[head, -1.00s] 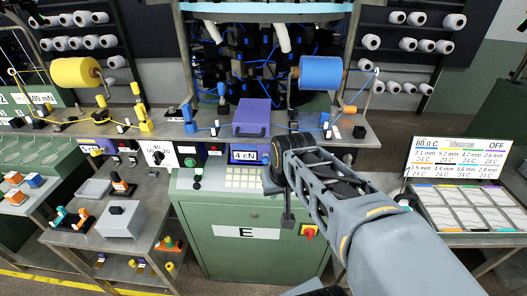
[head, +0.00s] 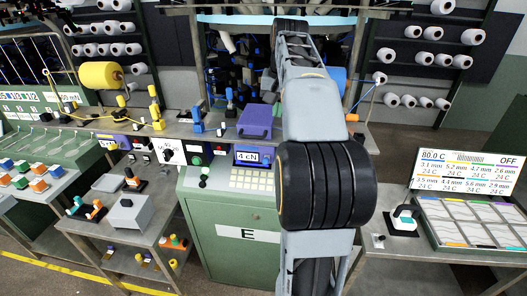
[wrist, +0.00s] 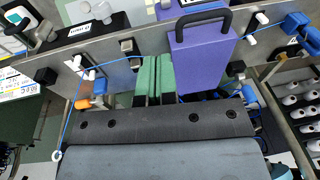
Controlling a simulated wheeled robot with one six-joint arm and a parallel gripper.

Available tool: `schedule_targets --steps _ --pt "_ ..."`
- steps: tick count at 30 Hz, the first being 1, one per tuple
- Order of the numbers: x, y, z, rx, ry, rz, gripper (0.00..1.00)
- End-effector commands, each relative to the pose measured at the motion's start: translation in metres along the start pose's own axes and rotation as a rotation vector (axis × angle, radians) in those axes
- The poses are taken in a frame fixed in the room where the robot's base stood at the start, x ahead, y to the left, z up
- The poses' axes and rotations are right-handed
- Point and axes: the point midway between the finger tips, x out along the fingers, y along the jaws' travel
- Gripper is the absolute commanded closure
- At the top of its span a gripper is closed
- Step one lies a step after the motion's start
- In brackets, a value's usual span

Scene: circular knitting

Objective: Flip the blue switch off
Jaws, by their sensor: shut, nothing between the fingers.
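My gripper (wrist: 154,78) shows in the wrist view as two green fingers close together, with nothing between them. They are beside the purple box (wrist: 202,45) with a black handle. In the head view the arm hides the fingertips. Blue upright pieces (head: 197,118) stand left of the purple box (head: 255,121) on the machine's shelf, and others show at the right of the wrist view (wrist: 298,24). I cannot tell which blue piece is the switch.
A blue yarn (wrist: 112,62) crosses near my fingers. A yellow spool (head: 101,75) and yellow posts (head: 155,114) are at the left. A display (head: 468,171) stands above a sample tray (head: 430,235) at the right. The green cabinet (head: 235,222) is below the shelf.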

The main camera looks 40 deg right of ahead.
Motion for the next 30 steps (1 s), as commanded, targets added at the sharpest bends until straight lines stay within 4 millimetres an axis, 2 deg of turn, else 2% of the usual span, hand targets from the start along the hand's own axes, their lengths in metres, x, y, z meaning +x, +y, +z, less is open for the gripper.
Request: schedule_targets --steps 11,16,20,30 --pt "0.001 -0.001 0.003 0.004 -0.012 0.002 1.0" --pt "0.009 -0.002 0.003 0.003 -0.013 0.002 1.0" --pt "0.028 -0.002 0.004 0.002 -0.015 0.002 1.0" --pt "0.091 -0.001 0.004 0.003 -0.015 0.002 1.0"
